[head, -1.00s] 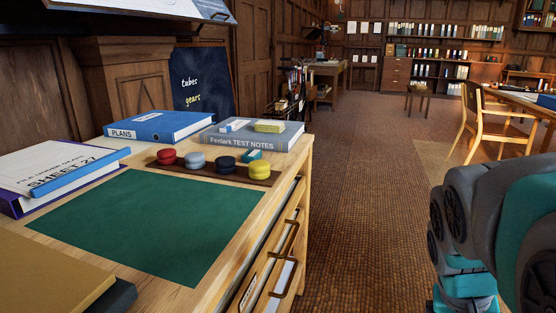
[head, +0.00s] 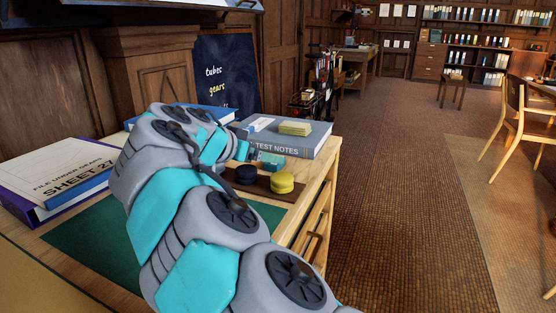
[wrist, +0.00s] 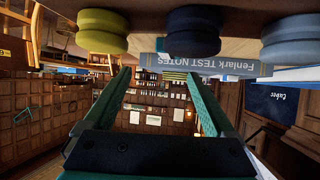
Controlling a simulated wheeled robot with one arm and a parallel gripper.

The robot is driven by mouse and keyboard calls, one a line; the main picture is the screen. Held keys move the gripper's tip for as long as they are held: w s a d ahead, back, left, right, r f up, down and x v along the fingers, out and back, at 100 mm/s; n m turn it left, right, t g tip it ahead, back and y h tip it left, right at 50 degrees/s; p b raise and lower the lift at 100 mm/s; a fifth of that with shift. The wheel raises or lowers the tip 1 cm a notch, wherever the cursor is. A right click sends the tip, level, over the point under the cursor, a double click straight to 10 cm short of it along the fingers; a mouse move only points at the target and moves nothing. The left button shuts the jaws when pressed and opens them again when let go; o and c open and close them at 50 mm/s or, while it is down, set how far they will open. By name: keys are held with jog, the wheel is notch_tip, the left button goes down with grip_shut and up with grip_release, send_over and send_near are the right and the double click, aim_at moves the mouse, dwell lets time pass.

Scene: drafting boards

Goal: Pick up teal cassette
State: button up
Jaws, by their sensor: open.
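The teal cassette (head: 269,160) lies on the desk in the head view, close to the front of the grey TEST NOTES book (head: 292,140) and behind the navy and yellow round pieces.
A navy round piece (head: 246,174) and a yellow one (head: 282,183) stand on a brown strip near the cassette; they also show upside down in the wrist view. A yellow pad (head: 295,128) lies on the grey book. The SHEET 27 binder (head: 58,172) is at left. The green mat (head: 92,240) is partly covered.

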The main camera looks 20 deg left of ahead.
aim_at(268, 167)
jog(key=shift+a+f, duration=0.2)
jog(key=shift+a, duration=0.35)
jog(key=shift+w+f, duration=0.2)
jog(key=shift+w, duration=0.05)
jog(key=x, duration=0.2)
jog(key=p+x, duration=0.1)
jog(key=x, duration=0.4)
jog(key=shift+a, duration=0.3)
grip_shut()
